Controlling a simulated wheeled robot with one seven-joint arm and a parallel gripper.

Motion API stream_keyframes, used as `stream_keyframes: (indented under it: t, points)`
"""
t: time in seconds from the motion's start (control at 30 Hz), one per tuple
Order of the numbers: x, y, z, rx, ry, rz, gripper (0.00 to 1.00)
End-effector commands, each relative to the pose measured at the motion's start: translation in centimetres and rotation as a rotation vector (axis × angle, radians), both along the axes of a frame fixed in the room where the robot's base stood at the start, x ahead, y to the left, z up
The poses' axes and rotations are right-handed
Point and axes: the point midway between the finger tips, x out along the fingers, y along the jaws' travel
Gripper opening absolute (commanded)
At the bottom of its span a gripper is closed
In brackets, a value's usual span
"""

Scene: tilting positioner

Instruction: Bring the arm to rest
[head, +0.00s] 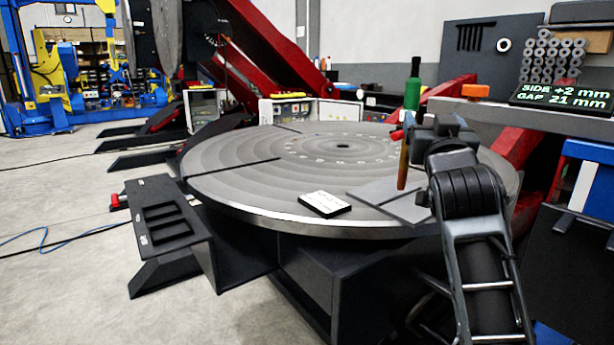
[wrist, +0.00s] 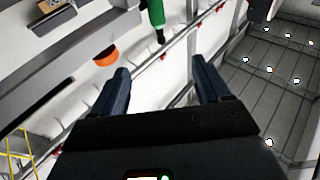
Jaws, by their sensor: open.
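My arm (head: 470,190) rises at the right of the head view, bent over the right edge of the round turntable (head: 230,185). My gripper (head: 440,125) is at its far end, above the turntable's right side; its fingertips are hard to make out there. In the wrist view my gripper (wrist: 162,80) shows two dark fingers spread apart with nothing between them. Beyond them are a green bottle-like object (wrist: 155,12) and an orange piece (wrist: 105,57), both apart from the fingers.
Grey plates (head: 385,200) lie on the turntable under a brown upright rod (head: 403,165). A black block with a white label (head: 325,204) lies near the front rim. A bench (head: 450,108) stands behind at right, with a display (head: 563,97) reading SIDE +2 mm, GAP 21 mm.

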Motion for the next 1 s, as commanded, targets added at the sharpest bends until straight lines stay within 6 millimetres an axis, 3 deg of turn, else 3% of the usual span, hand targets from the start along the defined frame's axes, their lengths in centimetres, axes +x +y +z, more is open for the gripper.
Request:
stream_keyframes:
  t: [0.27,0.37,0.5,0.7,1.0]
  points:
    - [-3.0,0.3,-7.1,-0.017,0.054,0.028,0.76]
    - [-5.0,0.4,-10.8,-0.025,0.084,0.044,0.76]
    - [-9.1,0.6,-16.4,-0.033,0.130,0.070,0.76]
    - [-15.9,0.8,-23.1,-0.040,0.194,0.104,0.76]
    - [-27.4,1.0,-29.9,-0.035,0.287,0.146,0.76]
